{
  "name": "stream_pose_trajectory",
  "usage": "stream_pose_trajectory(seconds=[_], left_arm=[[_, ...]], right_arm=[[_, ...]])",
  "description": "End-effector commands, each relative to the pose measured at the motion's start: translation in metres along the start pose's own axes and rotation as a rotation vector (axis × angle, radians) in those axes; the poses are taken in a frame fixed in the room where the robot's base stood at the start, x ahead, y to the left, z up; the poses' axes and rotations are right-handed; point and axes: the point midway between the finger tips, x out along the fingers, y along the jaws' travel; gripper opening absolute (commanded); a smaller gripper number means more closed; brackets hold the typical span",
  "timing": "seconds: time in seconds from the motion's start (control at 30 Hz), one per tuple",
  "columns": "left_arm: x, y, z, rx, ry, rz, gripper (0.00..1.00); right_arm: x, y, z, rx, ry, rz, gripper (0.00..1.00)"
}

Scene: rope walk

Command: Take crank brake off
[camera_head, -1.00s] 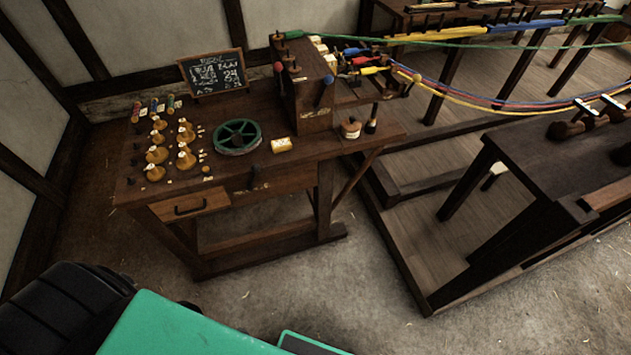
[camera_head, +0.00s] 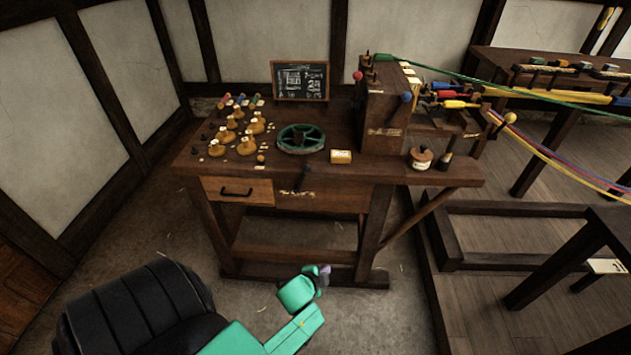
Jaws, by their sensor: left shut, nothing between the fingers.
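A dark wooden workbench (camera_head: 350,172) stands ahead with a tall wooden box (camera_head: 385,105) at its right end. The box carries a red-knobbed lever (camera_head: 357,77) and a blue-knobbed lever (camera_head: 406,97). A short dark lever (camera_head: 302,177) stands at the bench's front edge above a small label. I cannot tell from the picture which of these is the crank brake. My left gripper (camera_head: 324,274) is small in view, shut and empty, low in front of the bench and apart from it. My right gripper is not in view.
A chalkboard (camera_head: 300,81) stands behind. Coloured ropes (camera_head: 565,170) run off right. Open floor lies before the bench; a raised wooden frame is at right.

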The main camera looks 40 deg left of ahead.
Motion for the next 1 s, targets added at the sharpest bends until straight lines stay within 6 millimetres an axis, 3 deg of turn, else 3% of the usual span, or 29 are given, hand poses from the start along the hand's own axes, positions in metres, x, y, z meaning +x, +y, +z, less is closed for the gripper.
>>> stream_pose_trajectory(seconds=[0.03, 0.1, 0.2, 0.3, 0.4, 0.67, 0.87, 1.0], left_arm=[[0.020, -0.038, -0.003, 0.117, 0.030, -0.165, 0.00], [-0.006, -0.111, -0.015, 0.291, 0.012, -0.382, 0.00], [-0.059, -0.180, -0.020, 0.469, -0.071, -0.610, 0.00], [-0.097, -0.214, -0.021, 0.558, -0.138, -0.723, 0.00], [-0.111, -0.225, -0.024, 0.583, -0.159, -0.750, 0.00], [-0.110, -0.227, -0.025, 0.580, -0.154, -0.747, 0.00], [-0.092, -0.244, -0.028, 0.579, -0.153, -0.749, 0.00], [-0.070, -0.264, -0.030, 0.578, -0.152, -0.748, 0.00]], right_arm=[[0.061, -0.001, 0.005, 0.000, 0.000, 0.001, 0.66], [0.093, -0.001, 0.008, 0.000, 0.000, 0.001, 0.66], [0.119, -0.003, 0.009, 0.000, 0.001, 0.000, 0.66], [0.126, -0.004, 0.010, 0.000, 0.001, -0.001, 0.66], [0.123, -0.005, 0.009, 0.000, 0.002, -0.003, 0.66], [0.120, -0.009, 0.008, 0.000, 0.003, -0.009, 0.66], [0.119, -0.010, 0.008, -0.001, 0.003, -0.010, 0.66], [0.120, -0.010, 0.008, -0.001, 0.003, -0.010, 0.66]])
